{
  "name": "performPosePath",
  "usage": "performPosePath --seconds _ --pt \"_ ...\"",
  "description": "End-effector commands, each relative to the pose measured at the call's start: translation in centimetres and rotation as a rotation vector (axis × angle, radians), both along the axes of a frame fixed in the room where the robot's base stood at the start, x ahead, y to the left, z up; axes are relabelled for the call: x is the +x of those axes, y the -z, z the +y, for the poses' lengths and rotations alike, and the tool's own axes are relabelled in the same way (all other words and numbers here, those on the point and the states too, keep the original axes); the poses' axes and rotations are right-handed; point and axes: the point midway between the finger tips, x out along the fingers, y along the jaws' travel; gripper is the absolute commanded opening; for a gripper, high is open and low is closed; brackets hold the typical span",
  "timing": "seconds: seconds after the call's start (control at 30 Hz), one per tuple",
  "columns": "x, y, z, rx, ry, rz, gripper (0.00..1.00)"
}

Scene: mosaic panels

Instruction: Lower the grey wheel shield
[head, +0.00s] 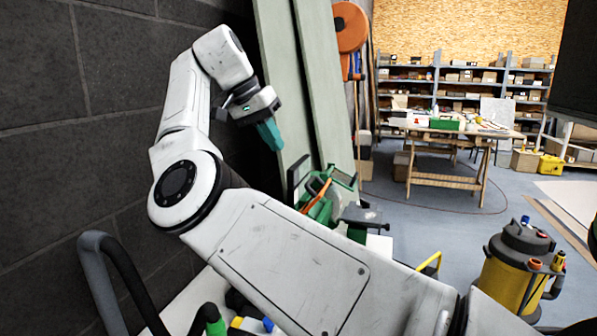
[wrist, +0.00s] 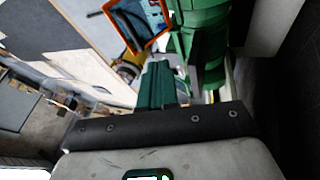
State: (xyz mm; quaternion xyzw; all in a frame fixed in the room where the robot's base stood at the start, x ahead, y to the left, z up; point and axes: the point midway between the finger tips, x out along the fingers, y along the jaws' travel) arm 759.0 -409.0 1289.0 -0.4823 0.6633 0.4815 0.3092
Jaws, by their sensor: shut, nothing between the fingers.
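A green bench grinder (head: 320,207) stands below and right of my gripper in the head view. A dark grey-framed pane, apparently the grey wheel shield (head: 297,178), stands upright at its left end. My arm hides the grinder's lower part. My gripper (head: 270,135) has teal fingers, shut and empty, above and left of the grinder, apart from it. In the wrist view the shut fingers (wrist: 163,84) point toward the green grinder body (wrist: 207,40). An orange-framed clear shield (wrist: 137,24) shows beside it there. I cannot pick out the grey shield in that view.
A green-framed pane (head: 343,178) and a grey plate (head: 364,217) are at the grinder's right. Tall pale green boards (head: 310,85) lean behind my gripper. A dark block wall (head: 60,130) is on the left. A yellow vacuum (head: 515,270) stands at right.

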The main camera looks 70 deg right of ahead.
Motion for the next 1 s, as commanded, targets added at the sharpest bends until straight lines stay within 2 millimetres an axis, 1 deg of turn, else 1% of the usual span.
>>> performPosePath --seconds 0.03,0.27,0.4,0.6,0.73,1.0 --pt "-0.3 1.0 -0.3 0.001 0.000 0.000 0.00" --pt "-1.9 4.9 -1.9 0.001 0.001 0.001 0.00" --pt "-3.5 5.5 -1.8 -0.001 0.000 -0.001 0.00" --pt "-5.0 6.2 -1.9 -0.002 0.000 -0.001 0.00" --pt "-5.3 6.4 -2.0 -0.001 -0.002 -0.001 0.00" --pt "-5.4 6.4 -2.0 -0.001 -0.002 -0.001 0.00"
